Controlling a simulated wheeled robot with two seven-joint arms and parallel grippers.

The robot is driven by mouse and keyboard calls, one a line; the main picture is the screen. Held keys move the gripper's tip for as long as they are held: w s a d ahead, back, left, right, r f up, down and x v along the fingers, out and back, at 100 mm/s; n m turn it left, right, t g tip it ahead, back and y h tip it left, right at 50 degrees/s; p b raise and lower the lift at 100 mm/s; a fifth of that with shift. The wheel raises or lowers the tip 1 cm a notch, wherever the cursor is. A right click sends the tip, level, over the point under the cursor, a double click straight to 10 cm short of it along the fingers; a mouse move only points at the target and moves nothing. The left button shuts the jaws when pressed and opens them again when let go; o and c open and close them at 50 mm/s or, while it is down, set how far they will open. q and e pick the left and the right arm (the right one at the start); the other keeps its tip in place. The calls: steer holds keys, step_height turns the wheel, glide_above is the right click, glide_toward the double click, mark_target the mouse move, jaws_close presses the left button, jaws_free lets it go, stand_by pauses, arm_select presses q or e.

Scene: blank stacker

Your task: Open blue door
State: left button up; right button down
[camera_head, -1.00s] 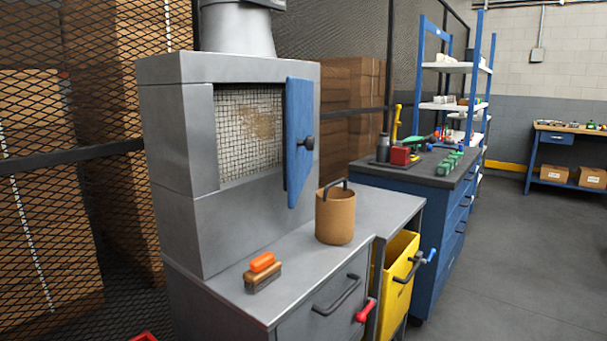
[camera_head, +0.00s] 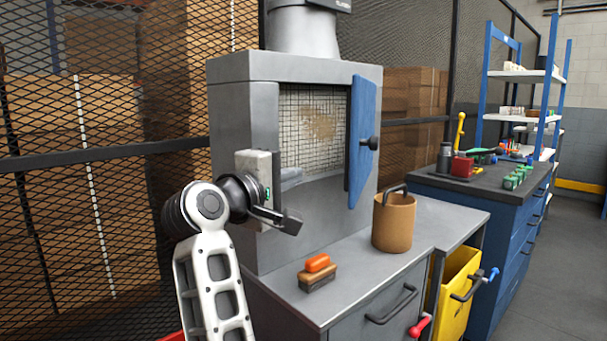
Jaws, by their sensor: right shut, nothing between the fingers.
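The blue door (camera_head: 361,150) is on the right side of the grey cabinet (camera_head: 232,110).
A brown canister (camera_head: 394,225) with a dark handle and an orange-topped brush (camera_head: 317,272) stand on the grey counter (camera_head: 350,285). A yellow bin (camera_head: 455,290) is at its right. A blue workbench (camera_head: 500,225) holds tools. A wire fence (camera_head: 90,120) runs behind.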

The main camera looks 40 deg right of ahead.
mark_target(361, 142)
arm_select(q)
steer(key=shift+r+p, duration=0.5)
steer(key=shift+p, duration=0.3)
steer(key=shift+r+p, duration=0.15)
steer(key=shift+p, duration=0.3)
arm_select(e)
steer(key=d, duration=1)
steer(key=shift+s, duration=0.25)
